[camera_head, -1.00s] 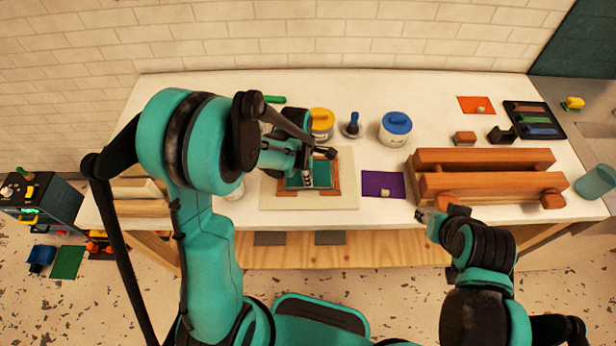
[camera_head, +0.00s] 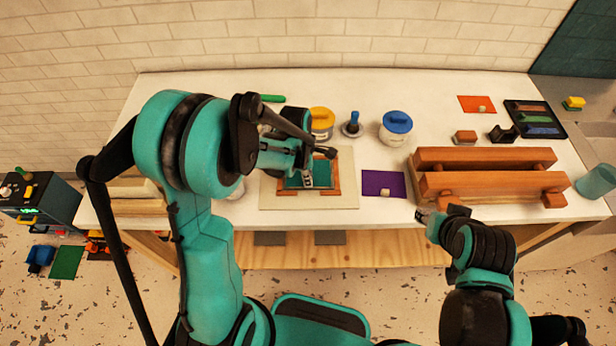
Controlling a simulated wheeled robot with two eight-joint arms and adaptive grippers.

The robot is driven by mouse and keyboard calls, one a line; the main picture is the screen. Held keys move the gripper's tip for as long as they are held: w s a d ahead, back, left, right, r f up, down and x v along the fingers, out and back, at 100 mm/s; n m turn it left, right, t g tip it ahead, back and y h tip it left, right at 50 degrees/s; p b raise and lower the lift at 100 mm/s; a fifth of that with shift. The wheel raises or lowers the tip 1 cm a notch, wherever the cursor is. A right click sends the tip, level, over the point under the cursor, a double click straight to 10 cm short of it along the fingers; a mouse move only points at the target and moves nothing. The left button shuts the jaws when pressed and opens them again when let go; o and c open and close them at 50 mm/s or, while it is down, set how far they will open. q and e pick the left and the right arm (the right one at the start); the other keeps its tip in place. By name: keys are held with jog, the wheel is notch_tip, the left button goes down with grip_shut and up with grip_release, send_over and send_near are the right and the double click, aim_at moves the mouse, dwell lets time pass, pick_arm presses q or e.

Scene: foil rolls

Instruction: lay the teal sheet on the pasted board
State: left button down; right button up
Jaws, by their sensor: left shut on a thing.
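The teal sheet (camera_head: 322,174) shows over the board (camera_head: 335,162), inside a reddish-brown border on a pale cream base (camera_head: 345,200). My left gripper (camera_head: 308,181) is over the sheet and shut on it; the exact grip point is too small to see. My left forearm and wrist hide the board's left and upper parts. I cannot tell whether the sheet touches the board or hangs just above it. My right gripper (camera_head: 422,215) is at the table's front edge, away from the board; its fingers are too small to read.
A purple sheet (camera_head: 376,182) with a small knob lies right of the board. A wooden press-like rack (camera_head: 490,185) stands further right. A yellow-lidded tub (camera_head: 321,122), a blue-handled tool (camera_head: 353,126) and a blue-lidded tub (camera_head: 395,128) stand behind. An orange sheet (camera_head: 470,102) lies at the back right.

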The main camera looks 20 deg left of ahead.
dwell(0.3)
pick_arm(q)
jog(key=c, duration=1.1)
grip_release()
jog(key=shift+c, duration=0.2)
jog(key=shift+r+p, duration=2.4)
jog(key=shift+r, duration=1.1)
